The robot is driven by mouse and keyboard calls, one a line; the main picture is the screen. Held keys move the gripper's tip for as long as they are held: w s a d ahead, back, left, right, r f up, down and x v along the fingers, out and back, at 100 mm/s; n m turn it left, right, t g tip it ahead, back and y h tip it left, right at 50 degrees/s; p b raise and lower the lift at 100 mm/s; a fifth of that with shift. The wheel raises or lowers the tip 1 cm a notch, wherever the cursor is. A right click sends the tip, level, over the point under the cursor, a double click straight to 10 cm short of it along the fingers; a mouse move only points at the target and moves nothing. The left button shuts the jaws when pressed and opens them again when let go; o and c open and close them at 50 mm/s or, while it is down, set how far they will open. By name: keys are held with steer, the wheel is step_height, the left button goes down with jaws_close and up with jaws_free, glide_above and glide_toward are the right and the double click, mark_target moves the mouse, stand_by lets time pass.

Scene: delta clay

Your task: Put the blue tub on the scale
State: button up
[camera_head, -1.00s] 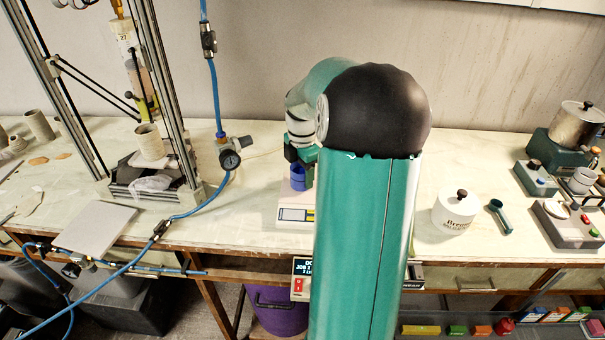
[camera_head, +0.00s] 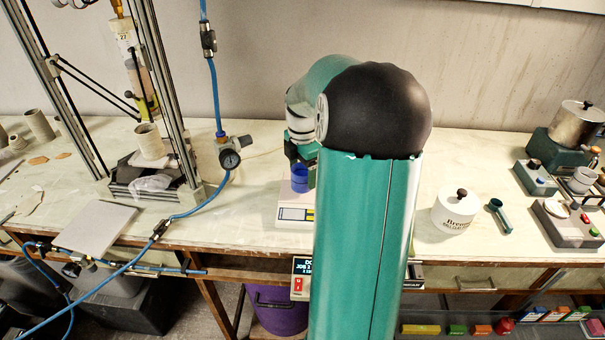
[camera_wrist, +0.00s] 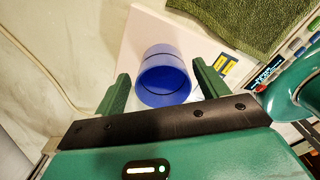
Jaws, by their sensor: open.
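The blue tub (camera_head: 299,181) stands on the white plate of the scale (camera_head: 293,214), just left of my upright arm link. In the wrist view the tub (camera_wrist: 163,78) sits between my two green fingers, its open mouth facing the camera, and the scale's pale plate (camera_wrist: 138,38) lies under it. My gripper (camera_wrist: 160,76) is open around the tub, with a visible gap on each side. In the head view my arm hides the right part of the scale.
A green cloth (camera_wrist: 240,22) lies beside the scale. A white lidded jar (camera_head: 455,212) and a small green scoop (camera_head: 499,214) stand to the right. A metal frame rig (camera_head: 150,110) and a blue hose with a gauge (camera_head: 229,158) are left of the scale.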

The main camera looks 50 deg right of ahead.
step_height(320, 180, up, 11)
stand_by(0.3)
